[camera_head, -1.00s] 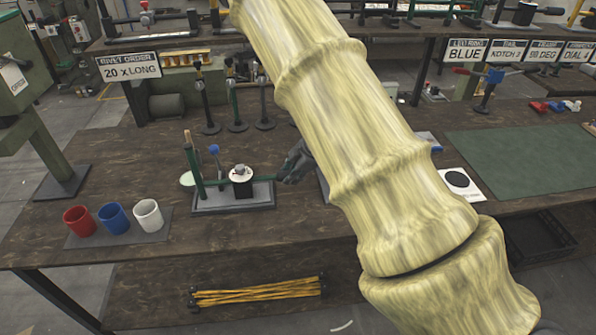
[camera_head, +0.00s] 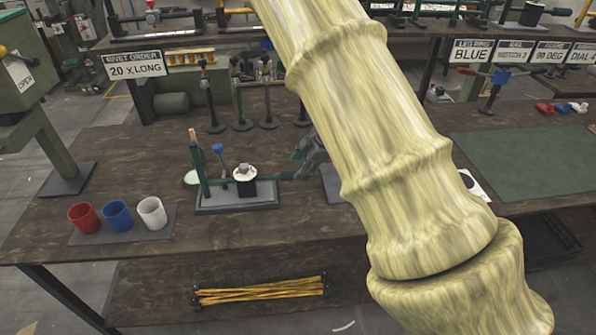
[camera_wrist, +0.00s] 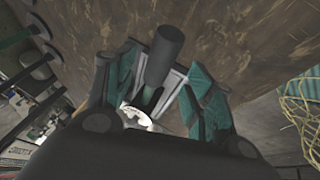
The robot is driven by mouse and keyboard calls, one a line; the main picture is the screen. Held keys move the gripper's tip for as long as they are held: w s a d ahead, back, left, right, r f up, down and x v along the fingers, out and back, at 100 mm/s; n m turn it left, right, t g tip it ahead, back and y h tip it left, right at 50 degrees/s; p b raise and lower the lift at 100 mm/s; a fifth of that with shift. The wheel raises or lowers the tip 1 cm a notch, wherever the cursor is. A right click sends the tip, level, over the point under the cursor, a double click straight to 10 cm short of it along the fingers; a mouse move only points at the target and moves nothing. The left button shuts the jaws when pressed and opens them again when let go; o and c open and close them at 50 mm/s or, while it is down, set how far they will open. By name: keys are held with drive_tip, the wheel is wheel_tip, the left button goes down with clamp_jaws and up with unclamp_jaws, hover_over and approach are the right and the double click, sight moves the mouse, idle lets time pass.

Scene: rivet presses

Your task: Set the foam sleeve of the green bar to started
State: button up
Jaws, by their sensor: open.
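The green bar (camera_head: 272,178) lies level on the small press (camera_head: 238,190), sticking out to the right through a black block with a pale top. A dark sleeve at its right end is small and partly hidden by my gripper (camera_head: 308,158). In the wrist view a dark cylinder, seemingly the foam sleeve (camera_wrist: 165,52), stands between the teal-padded fingers of my gripper (camera_wrist: 160,90), with a short green length of bar below it. My gripper is open around or just above the sleeve; contact is not clear.
Red, blue and white cups (camera_head: 118,216) stand on a mat at the left. Several upright levers (camera_head: 240,110) stand behind the press. A green mat (camera_head: 530,155) covers the right. Yellow rods (camera_head: 258,293) lie on the shelf below. My arm hides the middle of the bench.

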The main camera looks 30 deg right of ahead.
drive_tip(key=v, duration=0.7)
drive_tip(key=shift+s+r, duration=0.1)
idle(0.4)
